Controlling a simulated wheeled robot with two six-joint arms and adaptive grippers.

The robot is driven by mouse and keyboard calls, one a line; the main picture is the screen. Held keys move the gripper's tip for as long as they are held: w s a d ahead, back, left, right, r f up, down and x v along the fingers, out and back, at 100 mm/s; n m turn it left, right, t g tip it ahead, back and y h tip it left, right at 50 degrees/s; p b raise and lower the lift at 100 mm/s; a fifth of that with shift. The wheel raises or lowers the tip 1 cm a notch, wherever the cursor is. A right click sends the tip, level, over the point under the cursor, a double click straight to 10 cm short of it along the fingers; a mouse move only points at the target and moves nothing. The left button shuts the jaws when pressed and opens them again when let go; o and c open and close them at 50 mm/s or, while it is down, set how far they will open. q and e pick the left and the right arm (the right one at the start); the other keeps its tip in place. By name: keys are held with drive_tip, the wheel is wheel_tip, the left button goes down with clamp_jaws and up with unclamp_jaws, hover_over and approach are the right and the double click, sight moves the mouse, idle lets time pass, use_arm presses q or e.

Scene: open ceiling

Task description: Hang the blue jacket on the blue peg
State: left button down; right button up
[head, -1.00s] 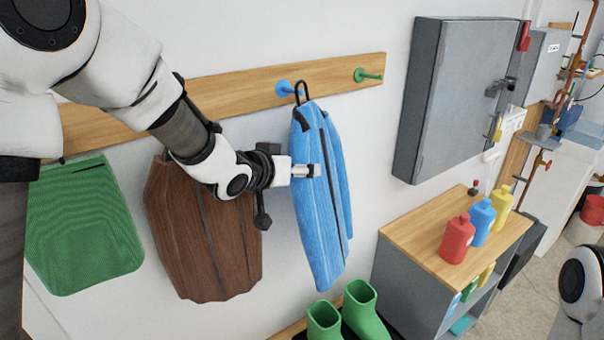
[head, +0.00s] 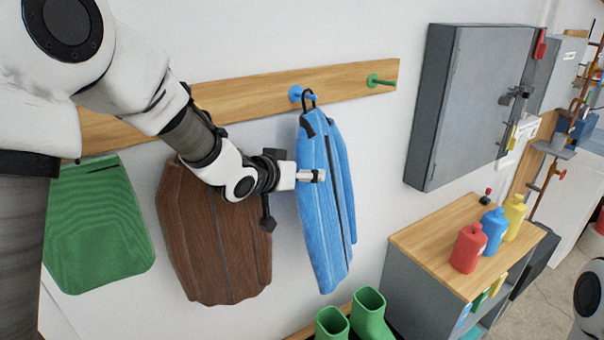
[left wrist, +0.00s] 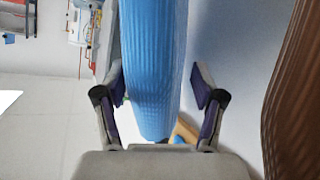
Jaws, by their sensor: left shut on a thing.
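The blue jacket (head: 322,205) hangs upright in front of the wall, with a black loop (head: 309,98) at its top. The loop is at the blue peg (head: 296,93) and overlaps its outer end; I cannot tell for certain whether it is around the peg or in front of it. My left gripper (head: 318,176) is shut on the jacket at its upper left edge. In the left wrist view the jacket (left wrist: 155,70) fills the space between the two fingers (left wrist: 160,88). My right gripper is not in view.
A green peg (head: 381,81) is on the same wooden rail (head: 240,95). A brown jacket (head: 215,240) and a green cloth item (head: 98,230) hang to the left. Green boots (head: 370,315) stand below. A grey wall cabinet (head: 465,100) and a shelf unit (head: 430,245) with bottles are at right.

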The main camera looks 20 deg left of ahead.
use_arm(q)
drive_tip(key=shift+r, duration=0.1)
drive_tip(key=shift+c, duration=0.6)
unclamp_jaws()
drive_tip(key=shift+o, duration=0.4)
drive_tip(key=shift+s, duration=0.1)
